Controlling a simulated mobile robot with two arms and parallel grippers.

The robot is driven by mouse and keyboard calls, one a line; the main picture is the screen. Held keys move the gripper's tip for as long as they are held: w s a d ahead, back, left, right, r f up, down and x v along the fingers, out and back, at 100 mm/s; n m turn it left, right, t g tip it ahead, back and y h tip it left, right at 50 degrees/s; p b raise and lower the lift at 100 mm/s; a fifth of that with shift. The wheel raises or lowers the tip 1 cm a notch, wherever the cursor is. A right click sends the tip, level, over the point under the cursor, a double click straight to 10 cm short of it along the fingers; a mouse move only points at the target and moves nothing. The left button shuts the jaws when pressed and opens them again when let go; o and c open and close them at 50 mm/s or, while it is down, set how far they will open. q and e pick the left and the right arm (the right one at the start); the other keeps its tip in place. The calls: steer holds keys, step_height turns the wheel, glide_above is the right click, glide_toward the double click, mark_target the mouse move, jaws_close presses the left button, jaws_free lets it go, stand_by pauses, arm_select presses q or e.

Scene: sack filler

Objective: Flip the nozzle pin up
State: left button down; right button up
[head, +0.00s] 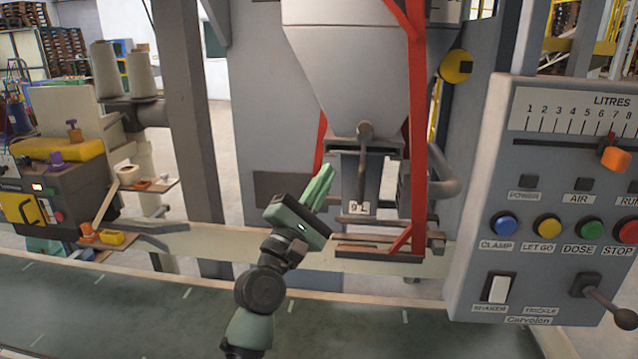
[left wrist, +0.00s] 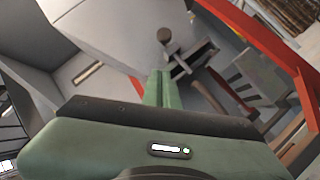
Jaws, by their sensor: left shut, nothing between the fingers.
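The filler nozzle (head: 372,146) sits under the pale grey hopper (head: 350,60). A dark pin (head: 362,175) with a round knob at its top hangs down in front of the nozzle, looking roughly vertical. In the left wrist view, the knob of the pin (left wrist: 165,35) shows just beyond my fingertips. My left gripper (head: 327,172) is shut and empty, its green fingers pointing up and to the right. It is left of the pin and looks apart from it; the exact depth gap is hard to tell. My right gripper is not in view.
A red frame bar (head: 418,120) runs down right of the nozzle. A grey control panel (head: 550,200) with coloured buttons stands at the right. A machine with a yellow sack-like piece (head: 60,149) and thread cones (head: 143,75) are at the left. A green belt (head: 150,310) runs in front.

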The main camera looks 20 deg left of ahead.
mark_target(364, 143)
arm_select(q)
steer(key=w+d+r+p, duration=0.2)
steer(key=w+d+r, duration=0.1)
steer(key=w+r, duration=0.2)
steer(key=shift+w+p, duration=0.25)
steer(key=shift+p, duration=0.15)
step_height(364, 143, up, 4)
steer(key=p, duration=0.3)
steer(key=shift+s+p, duration=0.1)
steer(key=shift+p, duration=0.25)
